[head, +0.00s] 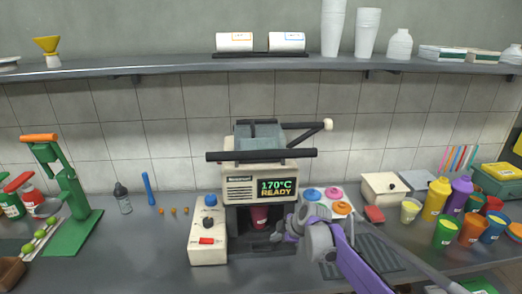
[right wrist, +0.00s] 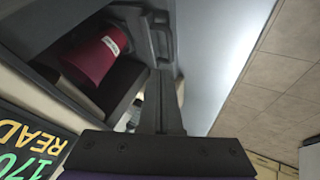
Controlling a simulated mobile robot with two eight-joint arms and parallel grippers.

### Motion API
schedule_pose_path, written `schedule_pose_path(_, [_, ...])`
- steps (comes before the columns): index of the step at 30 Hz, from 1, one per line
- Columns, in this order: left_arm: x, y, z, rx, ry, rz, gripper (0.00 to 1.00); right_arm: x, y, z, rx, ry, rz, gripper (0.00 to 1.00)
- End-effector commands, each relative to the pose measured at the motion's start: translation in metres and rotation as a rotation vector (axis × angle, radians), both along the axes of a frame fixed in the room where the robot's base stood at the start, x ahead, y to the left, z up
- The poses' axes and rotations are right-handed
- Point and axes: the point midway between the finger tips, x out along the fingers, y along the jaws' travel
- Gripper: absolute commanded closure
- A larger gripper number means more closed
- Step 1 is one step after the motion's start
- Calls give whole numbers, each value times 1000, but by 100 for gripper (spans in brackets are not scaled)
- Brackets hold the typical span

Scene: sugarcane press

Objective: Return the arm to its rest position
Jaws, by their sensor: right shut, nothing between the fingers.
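My right arm comes in from the lower right in the head view, purple and grey. My right gripper (head: 281,231) is in front of the opening of a beige and black machine (head: 240,187), just right of a red cup (head: 259,217). In the right wrist view the gripper (right wrist: 160,88) has its dark fingers together, with nothing between them. The red cup (right wrist: 95,60) stands apart from the fingers, inside the machine's bay. My left gripper is not in view.
A beige control box (head: 208,245) stands left of the machine. A black ribbed mat (head: 375,262) lies behind my right arm. Colourful lids (head: 312,194), a white box (head: 384,190) and several cups and bottles crowd the right. A green press (head: 68,205) stands left.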

Motion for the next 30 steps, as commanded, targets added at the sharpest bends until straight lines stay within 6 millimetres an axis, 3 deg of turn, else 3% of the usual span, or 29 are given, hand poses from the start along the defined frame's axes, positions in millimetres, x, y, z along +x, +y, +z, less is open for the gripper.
schedule_pose_path(5, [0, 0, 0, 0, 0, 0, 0, -52, -16, 26, 33, 76, -178, 100])
schedule_pose_path(9, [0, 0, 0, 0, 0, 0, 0, -114, -34, 44, 77, 151, -396, 100])
schedule_pose_path(14, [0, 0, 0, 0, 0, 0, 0, -188, -54, 50, 133, 219, -652, 100])
schedule_pose_path(21, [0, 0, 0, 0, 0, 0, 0, -296, -83, 31, 234, 278, -1033, 100])
schedule_pose_path(24, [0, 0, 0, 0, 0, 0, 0, -331, -92, 17, 278, 287, -1169, 100])
schedule_pose_path(30, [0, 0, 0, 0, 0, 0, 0, -369, -103, -3, 337, 291, -1328, 100])
